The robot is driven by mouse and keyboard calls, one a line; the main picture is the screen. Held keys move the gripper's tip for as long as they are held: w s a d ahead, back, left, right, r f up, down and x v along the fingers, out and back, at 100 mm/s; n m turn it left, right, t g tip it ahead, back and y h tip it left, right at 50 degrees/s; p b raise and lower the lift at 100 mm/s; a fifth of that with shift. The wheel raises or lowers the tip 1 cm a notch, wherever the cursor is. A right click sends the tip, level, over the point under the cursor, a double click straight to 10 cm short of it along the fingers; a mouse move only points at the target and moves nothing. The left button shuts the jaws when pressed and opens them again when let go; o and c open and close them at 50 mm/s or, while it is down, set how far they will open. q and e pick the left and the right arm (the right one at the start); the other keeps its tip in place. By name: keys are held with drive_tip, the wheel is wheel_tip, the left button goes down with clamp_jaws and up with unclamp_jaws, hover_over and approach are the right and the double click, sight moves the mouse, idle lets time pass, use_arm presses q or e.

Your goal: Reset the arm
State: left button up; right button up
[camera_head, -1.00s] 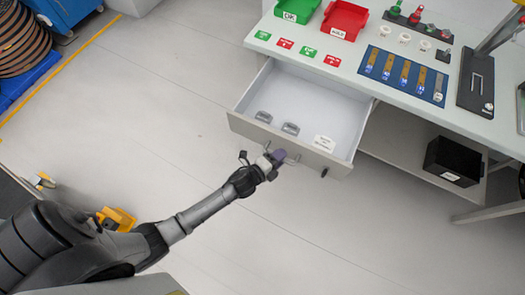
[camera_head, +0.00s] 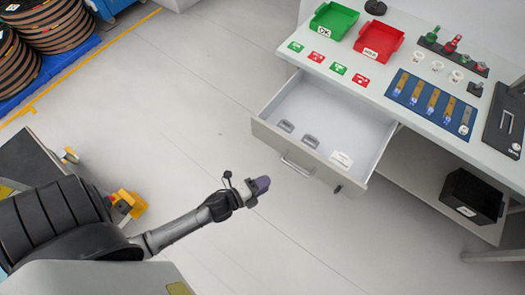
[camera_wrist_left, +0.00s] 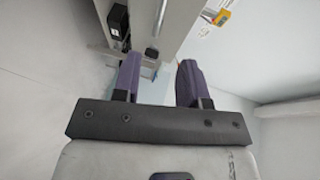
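My left arm reaches in from the lower left in the head view. Its gripper (camera_head: 262,184) hangs over the floor, in front of and apart from the open drawer (camera_head: 268,139). In the left wrist view the two purple fingers of the left gripper (camera_wrist_left: 158,85) stand apart with nothing between them. The drawer is pulled out of the white bench, its handle (camera_head: 298,166) free. Two grey metal pieces (camera_head: 286,126) and (camera_head: 311,141) and a white label (camera_head: 341,159) lie in it. My right gripper is in neither view.
The bench (camera_head: 440,140) carries a green bin (camera_head: 334,19), a red bin (camera_head: 379,40) and a blue mat (camera_head: 433,123) with several strips. A black box (camera_head: 473,196) stands on the lower shelf. Coils (camera_head: 52,25) stand at the top left. The floor between is clear.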

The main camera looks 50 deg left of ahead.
use_arm(q)
drive_tip(key=shift+s, duration=0.1)
idle(0.3)
drive_tip(key=s+a+f+n+g+y, duration=0.4)
drive_tip(key=a+n+g+y, duration=0.3)
drive_tip(key=n, duration=0.6)
drive_tip(key=s+d+r+n+g+h, duration=0.45)
drive_tip(key=s+d+r, duration=0.25)
drive_tip(key=s+r, duration=0.35)
wheel_tip(320, 180, up, 39)
drive_tip(key=w+p, duration=0.1)
drive_tip(key=p, duration=3.7)
drive_tip(key=shift+w+a+f+y, duration=0.15)
drive_tip(key=shift+a+y, duration=0.1)
drive_tip(key=shift+y, duration=0.2)
